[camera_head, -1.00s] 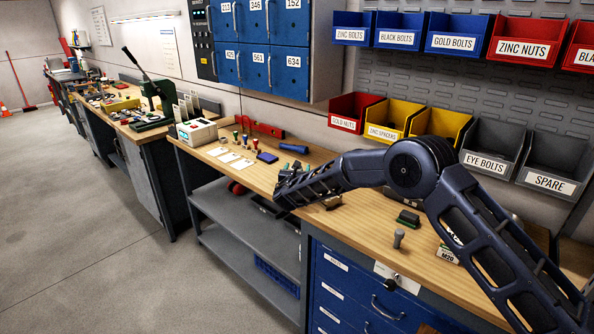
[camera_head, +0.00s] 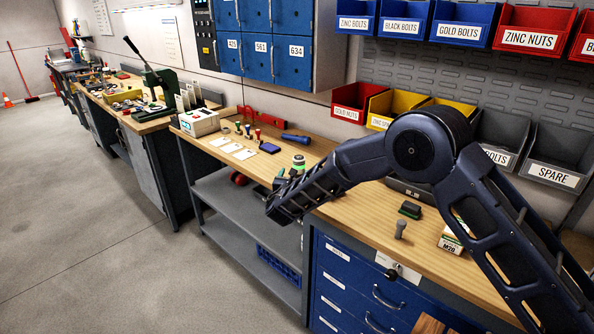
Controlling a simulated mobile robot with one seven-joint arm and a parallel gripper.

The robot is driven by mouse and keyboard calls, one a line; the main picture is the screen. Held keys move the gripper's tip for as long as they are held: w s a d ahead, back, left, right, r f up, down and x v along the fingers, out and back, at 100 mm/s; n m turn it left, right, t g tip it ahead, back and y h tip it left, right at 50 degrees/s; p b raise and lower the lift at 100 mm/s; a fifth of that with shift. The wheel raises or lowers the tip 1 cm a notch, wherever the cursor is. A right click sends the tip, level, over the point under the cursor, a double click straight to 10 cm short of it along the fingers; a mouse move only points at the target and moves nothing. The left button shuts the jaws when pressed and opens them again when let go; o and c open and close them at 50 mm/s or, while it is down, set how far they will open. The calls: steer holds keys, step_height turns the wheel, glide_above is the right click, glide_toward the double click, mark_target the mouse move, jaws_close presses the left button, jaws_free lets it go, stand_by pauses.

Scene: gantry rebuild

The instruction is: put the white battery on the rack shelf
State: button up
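I cannot pick out a white battery for certain in the head view. My arm reaches in from the right over the bench front. My gripper (camera_head: 277,207) is at its far end, near the bench's front edge and above the grey lower shelf. Its fingers are too small and dark to show whether they are open or shut, or hold anything. A grey shelf (camera_head: 228,200) lies under the wooden benchtop; I cannot tell whether it is the rack shelf. A white box with a small display (camera_head: 198,122) stands at the benchtop's left end.
White cards (camera_head: 232,148), small stamps (camera_head: 248,131), a dark blue pad (camera_head: 269,147) and a green-and-white round item (camera_head: 298,162) are on the benchtop. A blue drawer cabinet (camera_head: 350,280) stands below right. Labelled bins (camera_head: 355,106) hang behind.

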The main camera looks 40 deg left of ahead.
mark_target(298, 164)
steer(key=shift+f, duration=0.1)
stand_by(0.3)
steer(key=shift+w+a+f, duration=0.1)
steer(key=shift+w+a, duration=0.05)
steer(key=shift+w, duration=0.05)
steer(key=shift+w+a, duration=0.25)
steer(key=shift+w, duration=0.2)
steer(key=x, duration=0.5)
steer(key=shift+w, duration=0.25)
steer(key=shift+x, duration=2.65)
steer(key=shift+a+f, duration=0.15)
steer(key=shift+s, duration=0.1)
steer(key=c, duration=1.4)
step_height(298, 164, up, 20)
steer(key=shift+r, duration=0.1)
